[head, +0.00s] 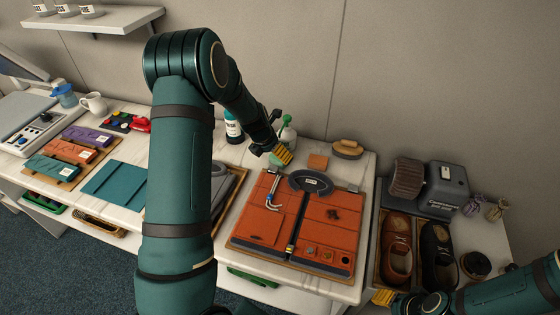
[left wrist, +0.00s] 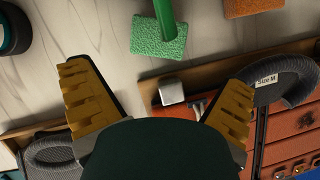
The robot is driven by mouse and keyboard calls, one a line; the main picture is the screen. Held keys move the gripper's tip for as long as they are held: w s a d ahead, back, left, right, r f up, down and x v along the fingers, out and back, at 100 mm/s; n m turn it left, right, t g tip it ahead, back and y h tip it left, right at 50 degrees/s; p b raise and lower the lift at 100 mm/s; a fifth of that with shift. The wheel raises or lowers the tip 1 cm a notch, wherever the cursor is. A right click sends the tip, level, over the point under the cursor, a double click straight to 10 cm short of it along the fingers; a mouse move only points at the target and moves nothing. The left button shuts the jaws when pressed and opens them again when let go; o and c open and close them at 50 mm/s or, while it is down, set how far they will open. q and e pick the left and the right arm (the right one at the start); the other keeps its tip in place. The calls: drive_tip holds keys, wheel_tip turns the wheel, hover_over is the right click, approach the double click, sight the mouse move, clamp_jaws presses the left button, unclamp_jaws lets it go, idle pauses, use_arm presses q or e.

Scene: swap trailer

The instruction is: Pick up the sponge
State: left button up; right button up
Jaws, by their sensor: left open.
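A flat orange-brown block (head: 318,161), which looks like the sponge, lies on the white worktop near the wall. It also shows at the top right of the left wrist view (left wrist: 248,6), partly cut off. A green rough pad on a green handle (left wrist: 158,40) is beside it in that view. My left gripper (head: 282,154) is above the worktop, left of the orange block, its yellow fingers apart. In the left wrist view the open fingers (left wrist: 160,100) have nothing gripped between them. My right gripper (head: 385,297) is at the lower right, only partly visible.
An orange case panel (head: 262,222) with tools and a dark grey handle lies right below the left gripper. A wooden brush (head: 347,149) lies right of the orange block. A dark bottle (head: 233,127) stands behind my left arm. Shoes (head: 397,250) sit in a tray at right.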

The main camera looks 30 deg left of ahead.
sight(275, 158)
use_arm(q)
drive_tip(key=shift+w+b+x, duration=0.1)
drive_tip(key=shift+b+x, duration=0.1)
drive_tip(key=shift+x, duration=1.35)
drive_tip(key=shift+w+b+x, duration=0.15)
drive_tip(key=shift+x, duration=1.4)
drive_tip(key=shift+a, duration=0.1)
drive_tip(key=c, duration=1)
drive_tip(key=shift+s+a+r, duration=0.2)
drive_tip(key=shift+a+r, duration=0.1)
drive_tip(key=shift+r, duration=0.1)
drive_tip(key=s+a+r, duration=0.7)
drive_tip(key=a, duration=0.4)
drive_tip(key=shift+a+r, duration=0.15)
drive_tip(key=shift+r, duration=0.05)
drive_tip(key=o, duration=0.4)
drive_tip(key=c, duration=0.4)
